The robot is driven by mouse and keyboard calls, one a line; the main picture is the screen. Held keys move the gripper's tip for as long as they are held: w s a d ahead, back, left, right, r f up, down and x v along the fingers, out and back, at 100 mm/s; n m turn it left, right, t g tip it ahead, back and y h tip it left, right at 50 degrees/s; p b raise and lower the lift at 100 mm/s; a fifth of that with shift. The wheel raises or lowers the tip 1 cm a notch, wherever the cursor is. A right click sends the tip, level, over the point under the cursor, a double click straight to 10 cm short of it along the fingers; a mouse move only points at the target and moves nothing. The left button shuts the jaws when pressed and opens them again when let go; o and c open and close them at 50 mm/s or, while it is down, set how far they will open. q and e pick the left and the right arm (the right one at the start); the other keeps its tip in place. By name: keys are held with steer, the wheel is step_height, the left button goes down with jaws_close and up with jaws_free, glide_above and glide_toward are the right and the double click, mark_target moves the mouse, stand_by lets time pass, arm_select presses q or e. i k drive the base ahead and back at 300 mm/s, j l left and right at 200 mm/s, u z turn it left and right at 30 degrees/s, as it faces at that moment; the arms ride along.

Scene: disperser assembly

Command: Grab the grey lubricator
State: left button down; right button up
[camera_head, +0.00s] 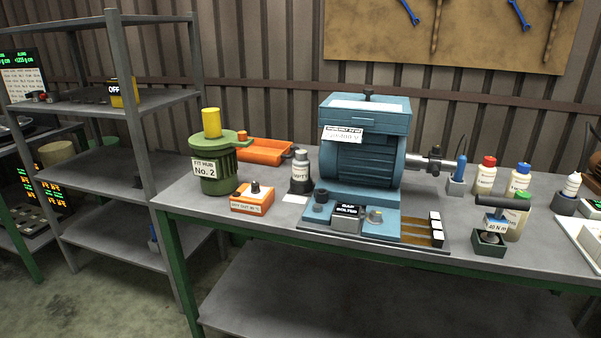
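A small bottle-like item (300,165) with a grey top, a white label and a dark base stands upright on the workbench (260,238), just left of the blue motor unit (363,165). It looks like the grey lubricator, but its label is too small to read surely. Nothing is touching it from above. Neither of my grippers shows in the head view.
A green pot (212,176) marked No. 2, an orange-and-white block (252,199) and an orange tray (262,151) stand left of the bottle. Several bottles and a torque tool (490,232) stand at the right. A grey shelf rack (100,180) is at the left.

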mark_target(300, 169)
steer(key=i+j+z, duration=0.25)
steer(key=i, duration=0.15)
steer(key=i+j+z, duration=0.2)
steer(key=i, duration=0.2)
steer(key=l, duration=0.1)
